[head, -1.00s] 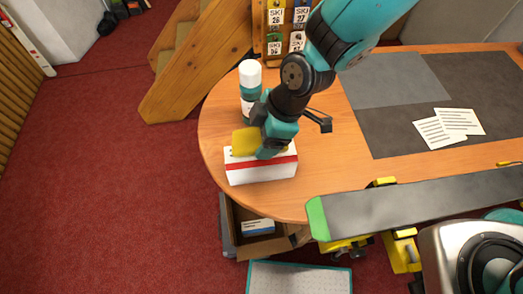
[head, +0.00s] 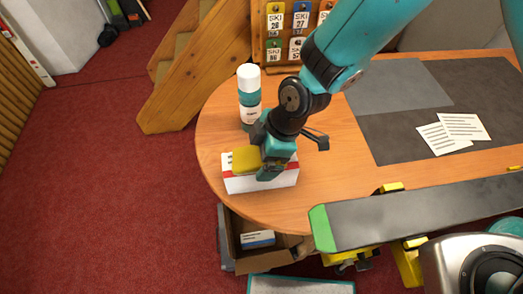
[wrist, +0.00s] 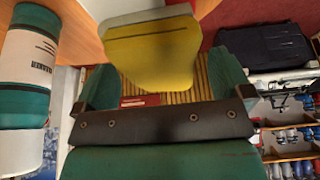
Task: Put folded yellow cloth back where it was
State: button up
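The folded yellow cloth (head: 247,160) shows over the left part of a white box with a red stripe (head: 242,184) at the table's rounded left end. It appears to lie on the box. My gripper (head: 268,158) is just right of it in the head view and hides part of the box. In the wrist view the cloth (wrist: 155,50) shows between my two teal fingers, which stand apart. A gap shows between the cloth and the right finger. I see no finger pressed on it, though contact on the left side is hard to judge.
A teal and white bottle (head: 249,95) stands close behind the box and my gripper. Sheets of paper (head: 453,132) lie on a dark mat (head: 395,135) at the right. A ski (head: 420,208) lies across the front.

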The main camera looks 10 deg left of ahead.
jog(key=shift+r, duration=0.15)
jog(key=s+d+r+m+p, duration=0.1)
jog(key=d+r+m+p, duration=0.4)
jog(key=r, duration=0.7)
jog(key=s+d+r+m+p, duration=0.1)
jog(key=d+r+m+p, duration=0.1)
jog(key=d+r, duration=0.8)
jog(key=s+d+r+m+t, duration=0.1)
jog(key=s+d+r+m, duration=0.2)
jog(key=s+r+m, duration=0.4)
notch_tip(320, 180, up, 3)
jog(key=shift+d+f, duration=0.15)
